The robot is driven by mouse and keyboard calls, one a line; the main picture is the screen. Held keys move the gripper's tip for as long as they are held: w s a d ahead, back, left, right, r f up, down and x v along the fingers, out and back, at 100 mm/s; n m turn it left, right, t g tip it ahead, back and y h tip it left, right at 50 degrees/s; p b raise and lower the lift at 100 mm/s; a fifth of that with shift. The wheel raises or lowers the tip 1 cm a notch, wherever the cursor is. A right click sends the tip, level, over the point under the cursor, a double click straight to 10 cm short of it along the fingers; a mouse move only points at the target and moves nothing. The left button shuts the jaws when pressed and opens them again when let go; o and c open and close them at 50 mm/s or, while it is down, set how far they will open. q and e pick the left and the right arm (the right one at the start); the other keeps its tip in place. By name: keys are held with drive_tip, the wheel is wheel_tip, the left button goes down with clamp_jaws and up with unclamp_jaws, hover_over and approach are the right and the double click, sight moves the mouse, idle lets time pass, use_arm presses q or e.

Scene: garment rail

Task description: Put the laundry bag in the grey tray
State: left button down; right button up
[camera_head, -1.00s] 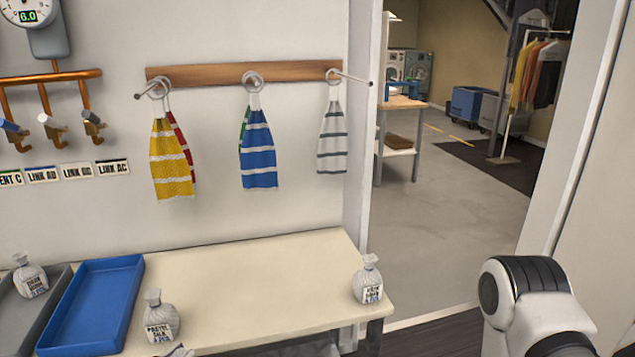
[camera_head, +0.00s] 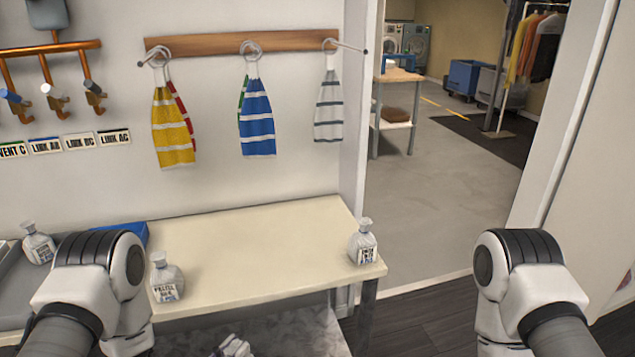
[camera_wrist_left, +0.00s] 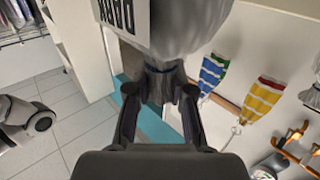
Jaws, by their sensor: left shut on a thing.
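My left gripper (camera_wrist_left: 160,92) is shut on the gathered neck of a pale laundry bag (camera_wrist_left: 185,28) in the left wrist view. A dark-lettered label shows on its side; the bag is cut off by the frame. The grey tray (camera_head: 12,283) lies at the left of the table in the head view, partly hidden by my left arm. Another pale bag (camera_head: 38,243) stands at that tray. Two similar bags stand on the table, one at the left (camera_head: 166,278) and one at the right corner (camera_head: 362,243). My right arm shows, but its gripper does not.
A blue tray (camera_head: 134,233) beside the grey one is mostly behind my left arm. The cream table top (camera_head: 260,245) is clear between its two bags. Towels (camera_head: 257,118) hang above. A pale striped thing (camera_head: 233,346) at the bottom edge is unclear.

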use_arm(q)
drive_tip(key=w+d+n+t+y, duration=0.1)
drive_tip(key=w+d+n+y, duration=0.15)
drive_tip(key=w, duration=0.25)
drive_tip(key=a+r+n+t+y, duration=0.1)
drive_tip(key=a+r+n+y, duration=0.2)
drive_tip(key=a+r+y, duration=0.1)
drive_tip(key=shift+s+a+r+y, duration=0.45)
drive_tip(key=shift+a+y, duration=0.3)
drive_tip(key=shift+y, duration=0.5)
drive_tip(key=shift+f+n, duration=0.15)
drive_tip(key=shift+n, duration=0.1)
